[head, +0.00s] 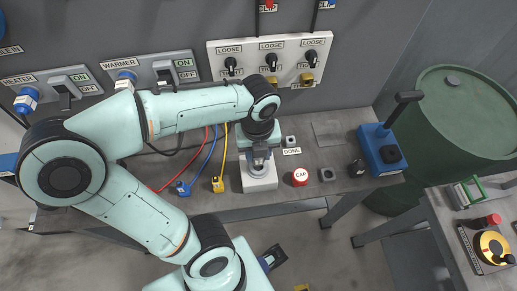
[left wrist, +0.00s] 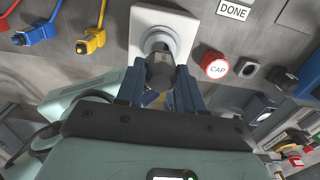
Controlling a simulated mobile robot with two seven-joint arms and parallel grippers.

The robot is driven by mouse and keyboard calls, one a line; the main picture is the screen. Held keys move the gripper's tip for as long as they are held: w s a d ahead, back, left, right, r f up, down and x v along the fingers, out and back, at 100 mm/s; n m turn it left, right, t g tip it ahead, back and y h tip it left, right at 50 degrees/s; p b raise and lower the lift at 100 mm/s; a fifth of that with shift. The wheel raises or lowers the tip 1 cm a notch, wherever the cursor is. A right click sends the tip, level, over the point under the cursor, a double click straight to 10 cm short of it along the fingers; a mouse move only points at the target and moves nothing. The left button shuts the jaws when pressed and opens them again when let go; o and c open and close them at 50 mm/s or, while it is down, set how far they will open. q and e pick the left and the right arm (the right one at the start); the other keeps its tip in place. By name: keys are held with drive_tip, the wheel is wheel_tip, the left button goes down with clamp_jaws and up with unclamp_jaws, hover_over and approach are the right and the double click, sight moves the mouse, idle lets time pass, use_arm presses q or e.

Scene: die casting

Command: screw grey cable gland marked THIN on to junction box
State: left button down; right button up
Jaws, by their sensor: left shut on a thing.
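The junction box (head: 258,184) is a pale grey block on the bench, in the middle of the head view. It also shows at the top of the left wrist view (left wrist: 183,22), with a round opening in its face. My left gripper (head: 259,158) is at this face, its blue fingers closed on a dark grey, faceted cable gland (left wrist: 160,70). The gland is lined up with the opening and appears to be at it. I cannot tell whether the threads are engaged. No THIN marking is readable on it. My right gripper is not in view.
A red CAP button (head: 300,177) and a small grey square part (head: 327,174) are right of the box. Yellow (head: 218,184) and blue (head: 182,188) cable plugs lie left. A blue device with a black lever (head: 383,150) stands farther right. Switch panels line the wall behind.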

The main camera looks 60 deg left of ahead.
use_arm(q)
drive_tip(key=shift+f+b, duration=0.3)
drive_tip(key=shift+f, duration=0.3)
drive_tip(key=shift+f+b, duration=1)
drive_tip(key=shift+f, duration=0.3)
idle(1.1)
drive_tip(key=c, duration=0.6)
unclamp_jaws()
drive_tip(key=shift+c, duration=0.2)
drive_tip(key=shift+r, duration=0.1)
drive_tip(key=shift+r, duration=0.1)
wheel_tip(320, 180, up, 13)
drive_tip(key=p, duration=0.3)
drive_tip(key=shift+r, duration=0.1)
